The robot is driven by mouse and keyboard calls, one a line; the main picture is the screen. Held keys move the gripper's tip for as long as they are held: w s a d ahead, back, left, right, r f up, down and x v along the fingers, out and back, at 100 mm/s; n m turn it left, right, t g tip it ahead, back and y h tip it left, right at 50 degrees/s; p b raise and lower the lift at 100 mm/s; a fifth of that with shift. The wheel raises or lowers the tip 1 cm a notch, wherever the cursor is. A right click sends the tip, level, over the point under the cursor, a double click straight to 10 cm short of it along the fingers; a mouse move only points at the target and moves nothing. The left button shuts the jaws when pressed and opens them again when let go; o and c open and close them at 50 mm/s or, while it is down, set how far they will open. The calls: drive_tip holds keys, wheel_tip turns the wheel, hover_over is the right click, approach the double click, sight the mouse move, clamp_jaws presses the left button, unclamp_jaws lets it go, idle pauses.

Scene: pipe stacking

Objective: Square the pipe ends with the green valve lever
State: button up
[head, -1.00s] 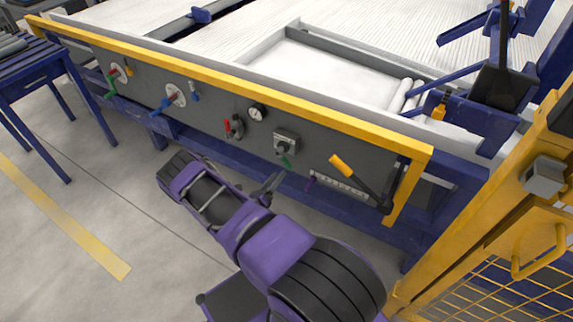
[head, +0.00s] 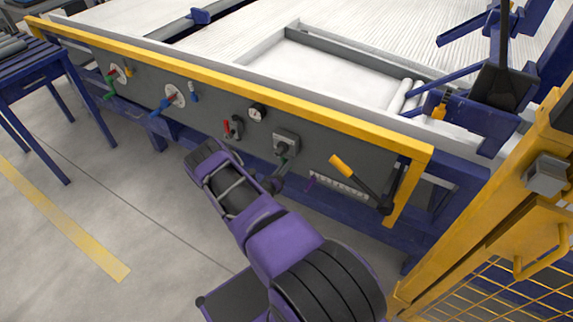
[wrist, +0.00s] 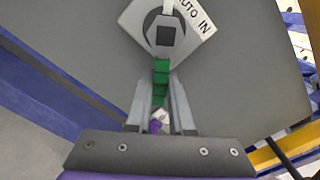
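The green valve lever (wrist: 161,80) hangs below a dark square hub on a pale plate marked "AUTO IN" in the wrist view. In the head view the lever (head: 285,159) is small and partly hidden by my gripper. My gripper (wrist: 161,78) has one finger on each side of the lever, with narrow gaps visible, so it looks open around it. In the head view my gripper (head: 279,177) is just below the valve plate (head: 286,142). White pipes (head: 405,96) lie at the right end of the bed; their end alignment is unclear.
The grey panel (head: 215,119) also carries red, blue and green handles, a gauge (head: 257,113) and a yellow-gripped black lever (head: 360,182). A yellow rail (head: 250,84) runs above it. A yellow fence (head: 500,225) stands at right.

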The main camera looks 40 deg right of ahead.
clamp_jaws()
idle(1.0)
